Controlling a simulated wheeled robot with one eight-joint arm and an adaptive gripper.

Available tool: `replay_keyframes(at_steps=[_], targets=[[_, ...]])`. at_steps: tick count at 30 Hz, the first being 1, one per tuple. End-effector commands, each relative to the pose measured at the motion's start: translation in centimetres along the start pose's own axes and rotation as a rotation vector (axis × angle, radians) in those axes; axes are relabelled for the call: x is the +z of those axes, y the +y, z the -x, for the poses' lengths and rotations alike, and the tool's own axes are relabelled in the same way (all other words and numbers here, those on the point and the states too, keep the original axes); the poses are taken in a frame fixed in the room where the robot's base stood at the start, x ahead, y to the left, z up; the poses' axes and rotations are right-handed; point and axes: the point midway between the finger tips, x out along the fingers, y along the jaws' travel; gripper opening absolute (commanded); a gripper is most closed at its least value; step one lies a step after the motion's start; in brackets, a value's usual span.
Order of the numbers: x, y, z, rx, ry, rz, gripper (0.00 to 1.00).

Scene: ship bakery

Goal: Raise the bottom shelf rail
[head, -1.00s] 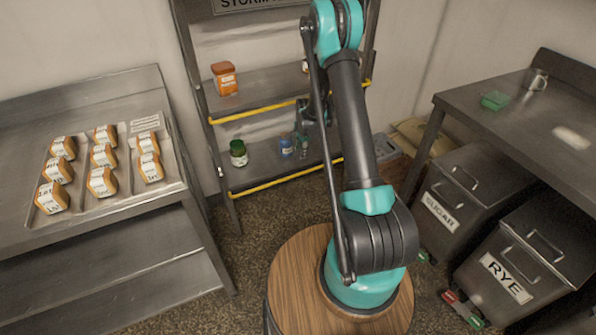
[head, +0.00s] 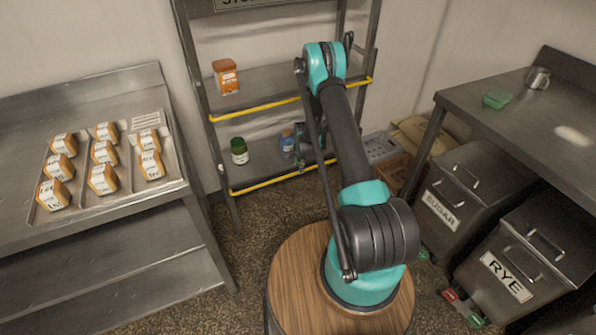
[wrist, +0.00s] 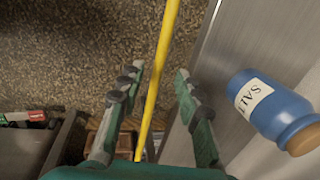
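The bottom shelf rail (head: 270,183) is a thin yellow bar along the front of the lower shelf, low against the shelf edge. My gripper (head: 310,163) is at the right part of this rail, partly hidden behind my arm. In the wrist view the yellow rail (wrist: 168,40) runs between the two spread fingers of my gripper (wrist: 156,77), nearer the left one. A gap shows on both sides, so the fingers are open and not closed on it. Whether the rail is level with the fingertips I cannot tell.
A blue salt jar (wrist: 268,105) stands on the lower shelf (head: 262,158), close to my right finger in the wrist view. A green-lidded jar (head: 239,151) stands further left. The upper shelf has its own yellow rail (head: 255,111) and an orange tin (head: 226,77).

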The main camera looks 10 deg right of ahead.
Motion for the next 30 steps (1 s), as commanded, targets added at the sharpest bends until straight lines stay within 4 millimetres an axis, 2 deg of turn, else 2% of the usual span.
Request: replay_keyframes(at_steps=[3,9,20,21,29,30], targets=[[0.0,0.0,-1.8,0.0,0.0,0.0,0.34],[0.0,0.0,-3.5,0.0,0.0,0.0,0.34],[0.0,0.0,-4.0,0.0,0.0,0.0,0.34],[0.0,0.0,-4.0,0.0,0.0,0.0,0.33],[0.0,0.0,-3.9,0.0,0.0,0.0,0.01],[0.0,0.0,-3.9,0.0,0.0,0.0,0.0]])
